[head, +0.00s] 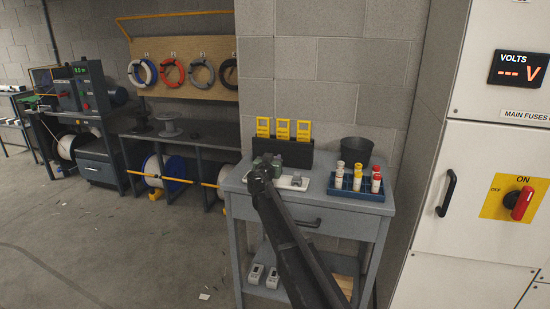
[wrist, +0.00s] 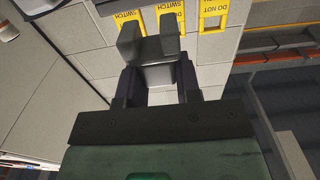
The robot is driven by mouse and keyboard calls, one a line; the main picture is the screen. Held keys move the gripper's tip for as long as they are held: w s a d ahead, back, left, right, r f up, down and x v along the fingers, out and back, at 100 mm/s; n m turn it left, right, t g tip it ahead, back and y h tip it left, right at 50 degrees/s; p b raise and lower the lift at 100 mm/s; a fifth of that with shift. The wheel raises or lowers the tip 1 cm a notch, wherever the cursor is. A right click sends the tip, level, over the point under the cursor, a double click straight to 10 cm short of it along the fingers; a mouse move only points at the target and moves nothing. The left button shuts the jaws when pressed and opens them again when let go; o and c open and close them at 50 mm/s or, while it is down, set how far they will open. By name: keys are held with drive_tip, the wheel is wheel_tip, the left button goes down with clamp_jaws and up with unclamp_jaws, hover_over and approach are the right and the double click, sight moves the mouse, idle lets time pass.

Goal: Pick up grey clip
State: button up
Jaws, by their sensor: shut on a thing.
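My gripper (wrist: 158,84) is shut on a grey clip (wrist: 158,50) in the wrist view. The clip is a blocky grey piece with two prongs, and it sticks out past the dark fingers. In the head view my gripper (head: 266,165) is above the left part of the grey workbench (head: 350,204), in front of a dark holder. My arm and gripper hide the held clip there, or it is too small to tell apart. Another small grey piece (head: 297,180) sits on a white pad to the right of my gripper.
Yellow tags (head: 283,130) stand in the dark holder (head: 297,153) behind my gripper. A blue tray (head: 343,187) of small bottles and a black bin (head: 356,150) are on the right of the bench. A white cabinet (head: 470,210) stands further right.

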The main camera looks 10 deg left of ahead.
drive_tip(key=s+a, duration=0.2)
drive_tip(key=s, duration=1.4)
drive_tip(key=shift+s+a, duration=0.25)
drive_tip(key=shift+a, duration=0.15)
